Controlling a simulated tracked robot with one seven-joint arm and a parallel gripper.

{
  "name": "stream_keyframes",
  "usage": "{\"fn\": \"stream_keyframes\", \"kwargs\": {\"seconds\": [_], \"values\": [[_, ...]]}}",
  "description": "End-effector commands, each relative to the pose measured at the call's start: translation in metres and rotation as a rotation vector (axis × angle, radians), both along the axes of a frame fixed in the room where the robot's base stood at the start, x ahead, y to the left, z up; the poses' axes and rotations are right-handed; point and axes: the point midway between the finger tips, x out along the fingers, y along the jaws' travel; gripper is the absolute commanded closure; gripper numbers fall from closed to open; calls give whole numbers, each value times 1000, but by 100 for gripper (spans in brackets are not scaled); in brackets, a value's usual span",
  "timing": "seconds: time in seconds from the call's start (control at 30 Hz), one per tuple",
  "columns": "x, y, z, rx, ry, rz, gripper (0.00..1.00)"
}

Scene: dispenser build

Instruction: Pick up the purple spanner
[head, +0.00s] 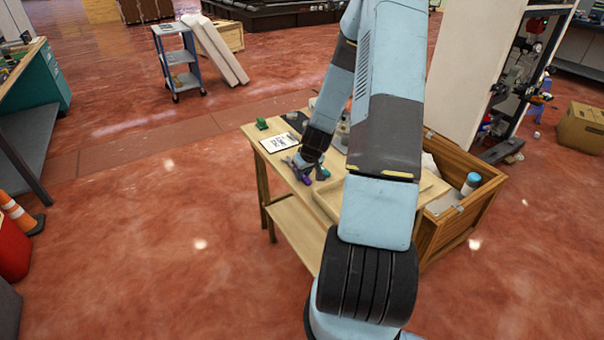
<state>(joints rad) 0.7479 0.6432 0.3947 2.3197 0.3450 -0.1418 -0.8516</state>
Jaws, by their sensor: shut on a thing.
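The purple spanner (307,181) shows as a small purple piece at the left front part of the wooden table (262,149). My gripper (305,168) is at the spanner, low over the table top, and is shut on it. The fingers are small and dark in this view. Part of the spanner is hidden by my gripper, and I cannot tell whether it still touches the table.
A white printed sheet (279,142) and a green object (262,124) lie on the table to the left. My arm covers the table's right part. A wooden crate (452,222) with a blue-capped bottle (471,183) stands right. The floor left of the table is clear.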

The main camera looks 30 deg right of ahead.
Motion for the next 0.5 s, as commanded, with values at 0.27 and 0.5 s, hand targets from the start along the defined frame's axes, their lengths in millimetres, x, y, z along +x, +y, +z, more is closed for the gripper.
{"fn": "stream_keyframes", "kwargs": {"seconds": [0.27,0.5], "values": [[0,-2,7,-1,0,-3,100],[0,-1,31,-3,-2,-1,100]]}}
